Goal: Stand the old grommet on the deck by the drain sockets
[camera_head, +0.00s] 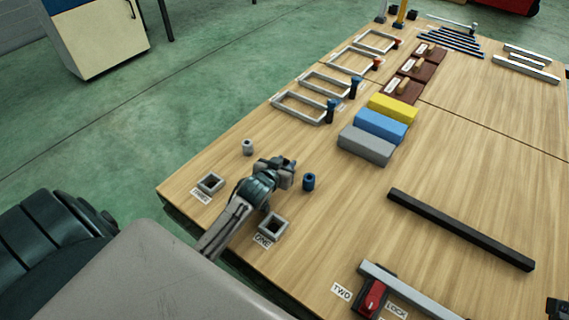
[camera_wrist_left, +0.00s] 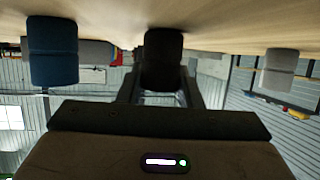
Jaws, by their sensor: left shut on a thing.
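My left gripper (camera_head: 282,170) is low over the near-left part of the wooden deck (camera_head: 340,215). It is shut on a dark, near-black cylinder (camera_wrist_left: 163,60), which looks like the old grommet. In the upside-down left wrist view the cylinder is upright, its end at or very near the deck; I cannot tell if it touches. The gripper mostly hides it in the head view. Two square grey sockets, one (camera_head: 211,183) to the left and one (camera_head: 272,226) in front, flank the gripper. My right gripper is not in view.
A blue cylinder (camera_head: 309,181) stands just right of the gripper, and a light grey one (camera_head: 248,147) stands to its left. Grey, blue and yellow blocks (camera_head: 380,124) and several grey frames (camera_head: 298,107) lie farther back. A black bar (camera_head: 460,229) lies to the right.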

